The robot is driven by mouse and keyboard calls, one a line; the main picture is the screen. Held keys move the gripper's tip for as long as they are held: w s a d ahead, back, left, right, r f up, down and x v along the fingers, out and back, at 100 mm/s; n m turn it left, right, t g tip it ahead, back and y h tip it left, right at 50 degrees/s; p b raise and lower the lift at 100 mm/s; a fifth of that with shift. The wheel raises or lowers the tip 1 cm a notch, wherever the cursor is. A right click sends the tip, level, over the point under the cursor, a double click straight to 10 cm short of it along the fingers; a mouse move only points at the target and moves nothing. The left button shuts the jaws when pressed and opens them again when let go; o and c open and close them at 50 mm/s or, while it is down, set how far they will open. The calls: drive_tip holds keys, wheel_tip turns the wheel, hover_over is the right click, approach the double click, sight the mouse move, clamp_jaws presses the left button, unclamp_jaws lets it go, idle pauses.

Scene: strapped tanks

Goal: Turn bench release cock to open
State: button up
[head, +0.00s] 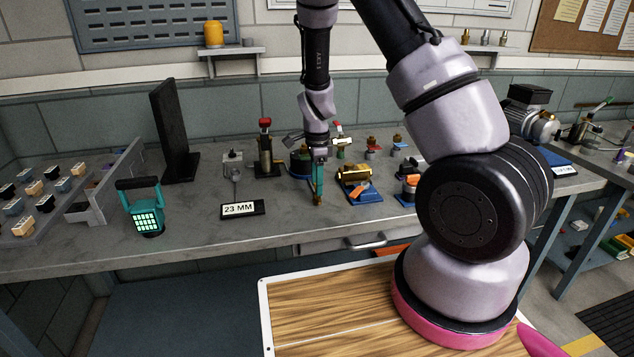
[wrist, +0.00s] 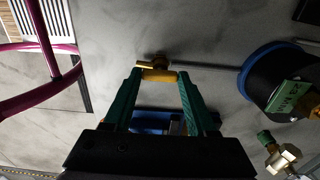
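The bench release cock, a brass fitting with a yellow part (wrist: 158,76), lies at my fingertips in the wrist view. A thin grey line runs from it toward a dark tank with a blue base and green label (wrist: 292,98). In the head view a small brass bit (head: 318,212) shows below my fingers, near the bench's front edge. My gripper (wrist: 160,75) has teal fingers either side of the yellow part, which fills the space between the tips. I cannot tell whether they touch it. My gripper (head: 318,188) points down in the head view.
A brass tank on a blue base (head: 355,182) stands close to the right of my gripper. A "23 MM" sign (head: 240,209) and a teal lamp (head: 143,215) are to the left. The bench (head: 190,222) is bare between them. A brass fitting with a green knob (wrist: 275,150) is at lower right in the wrist view.

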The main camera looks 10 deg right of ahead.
drive_tip(key=shift+c, duration=0.4)
drive_tip(key=shift+n, duration=0.4)
drive_tip(key=n, duration=0.8)
drive_tip(key=shift+n, duration=0.3)
drive_tip(key=n, duration=0.8)
drive_tip(key=shift+n, duration=0.4)
